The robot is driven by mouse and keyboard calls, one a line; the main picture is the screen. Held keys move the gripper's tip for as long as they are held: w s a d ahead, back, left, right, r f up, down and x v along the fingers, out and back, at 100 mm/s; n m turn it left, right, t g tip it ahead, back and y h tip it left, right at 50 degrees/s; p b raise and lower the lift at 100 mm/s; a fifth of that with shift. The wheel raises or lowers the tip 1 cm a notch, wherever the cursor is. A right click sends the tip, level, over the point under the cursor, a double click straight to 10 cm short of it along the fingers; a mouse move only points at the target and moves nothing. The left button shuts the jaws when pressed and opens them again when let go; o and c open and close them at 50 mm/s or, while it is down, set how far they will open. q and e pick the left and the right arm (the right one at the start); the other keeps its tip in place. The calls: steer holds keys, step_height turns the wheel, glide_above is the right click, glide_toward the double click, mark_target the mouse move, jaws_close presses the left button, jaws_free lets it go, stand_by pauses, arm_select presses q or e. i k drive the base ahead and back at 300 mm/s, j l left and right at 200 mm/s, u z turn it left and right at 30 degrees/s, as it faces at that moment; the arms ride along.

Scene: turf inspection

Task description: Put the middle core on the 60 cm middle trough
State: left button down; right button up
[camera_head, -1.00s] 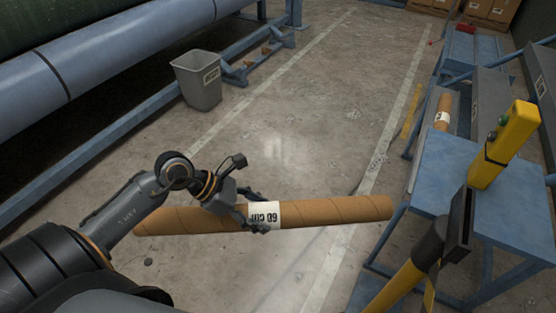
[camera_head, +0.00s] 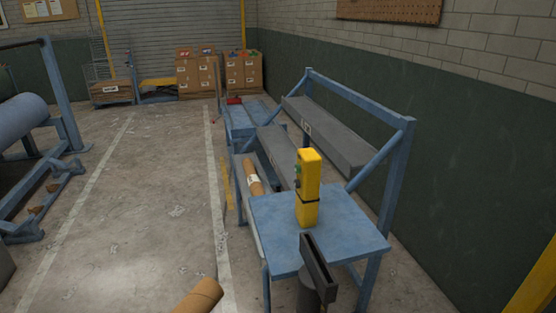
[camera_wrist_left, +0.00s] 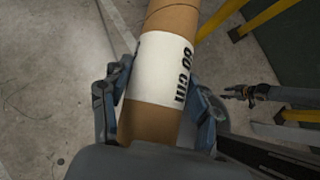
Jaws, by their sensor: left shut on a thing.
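My left gripper (camera_wrist_left: 160,105) is shut around a brown cardboard core (camera_wrist_left: 150,122) with a white "60 cm" label, in the left wrist view. A blue rack stands right of centre with stepped grey troughs: a high one (camera_head: 330,132), a middle one (camera_head: 276,143) that looks empty, and a low one holding another labelled core (camera_head: 254,180). My right gripper (camera_wrist_left: 236,93) shows small at the right of the wrist view, apart from the core; its opening is unclear.
A blue table (camera_head: 345,235) with a yellow control box (camera_head: 308,188) stands before the rack's near end. A dark-topped post (camera_head: 318,272) stands in front of it. Cartons (camera_head: 195,72) are at the back. The floor (camera_head: 150,220) left of the rack is clear.

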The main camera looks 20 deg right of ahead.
mark_target(286, 159)
steer(key=i+j, duration=0.55)
steer(key=j, duration=0.3)
steer(key=i+j, duration=0.3)
steer(key=i+j+z, duration=0.15)
steer(key=i, duration=0.3)
steer(key=i+z, duration=0.2)
steer(key=i, duration=0.25)
steer(key=i+j+z, duration=0.15)
steer(key=i, duration=0.25)
steer(key=i+j+z, duration=0.15)
steer(key=i+j, duration=0.2)
steer(key=i+z, duration=0.25)
steer(key=z, duration=0.15)
steer(key=i+j+z, duration=0.2)
steer(key=z, duration=0.2)
steer(key=i+j+z, duration=0.25)
steer(key=z, duration=0.15)
steer(key=i+j+z, duration=0.25)
steer(key=z, duration=0.15)
steer(key=i+j+z, duration=0.15)
steer(key=j+z, duration=0.25)
steer(key=i+j+z, duration=0.65)
steer(key=i, duration=0.15)
